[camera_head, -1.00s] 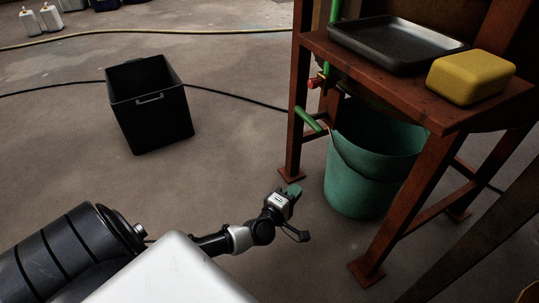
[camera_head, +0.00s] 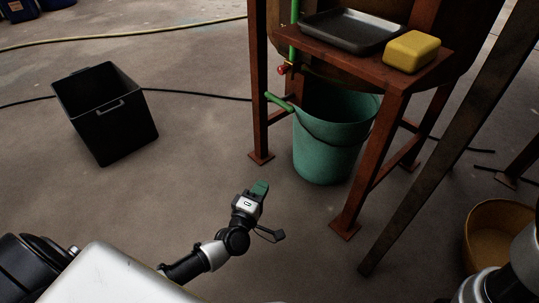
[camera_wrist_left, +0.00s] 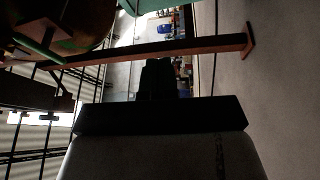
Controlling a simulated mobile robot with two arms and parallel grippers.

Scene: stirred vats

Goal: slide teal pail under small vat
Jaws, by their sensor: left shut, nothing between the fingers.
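The teal pail (camera_head: 325,155) stands upright on the floor among the legs of a rusty red stand (camera_head: 258,100), its wire handle hanging down the front. The brown vat (camera_head: 463,50) sits in that stand, above and behind the pail. My right gripper is not visible.
A black crate (camera_head: 105,120) stands at left. A grey tray (camera_head: 350,40) and a yellow sponge-like block (camera_head: 411,52) lie on the stand's shelf. A dark slanted beam (camera_head: 440,160) and an orange-yellow tub (camera_head: 492,245) are at right. Floor left of the stand is mostly clear.

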